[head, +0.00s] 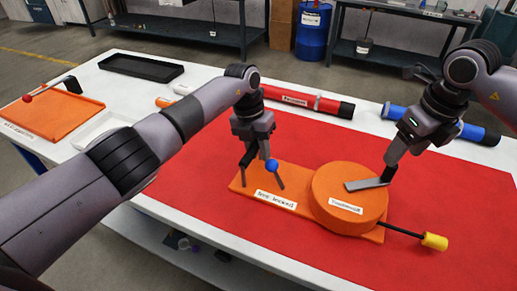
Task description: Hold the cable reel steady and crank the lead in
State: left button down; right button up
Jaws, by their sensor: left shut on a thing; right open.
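The cable reel is an orange base plate (237,186) with a thick round orange drum (345,190) at its right end. A black rod ending in a yellow knob (434,242) sticks out from the drum's right side. My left gripper (262,176) is shut at the base's left end, by a blue ball (271,165); the fingers' exact contact is unclear. My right gripper (387,175) is open at the drum's upper right, away from the yellow knob. A flat grey bar (366,184) lies over the drum top by its tip; whether it touches is unclear.
The reel sits on a red mat (200,210) on a white table. Behind it lie a red cylinder (308,101) and a blue one (476,133). At left are an orange tray-like board (50,122) and a white tray (100,128); a black tray (140,67) lies behind. The mat's front is clear.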

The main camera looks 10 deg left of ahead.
aim_at(386, 180)
jog(key=shift+w+a+f, duration=0.1)
jog(key=shift+w+f, duration=0.05)
jog(key=shift+f, duration=1.15)
jog(key=shift+w+a+f, duration=0.1)
jog(key=shift+f, duration=1.25)
jog(key=shift+w+a+f, duration=0.1)
jog(key=shift+w+f, duration=0.05)
jog(key=shift+f, duration=1.15)
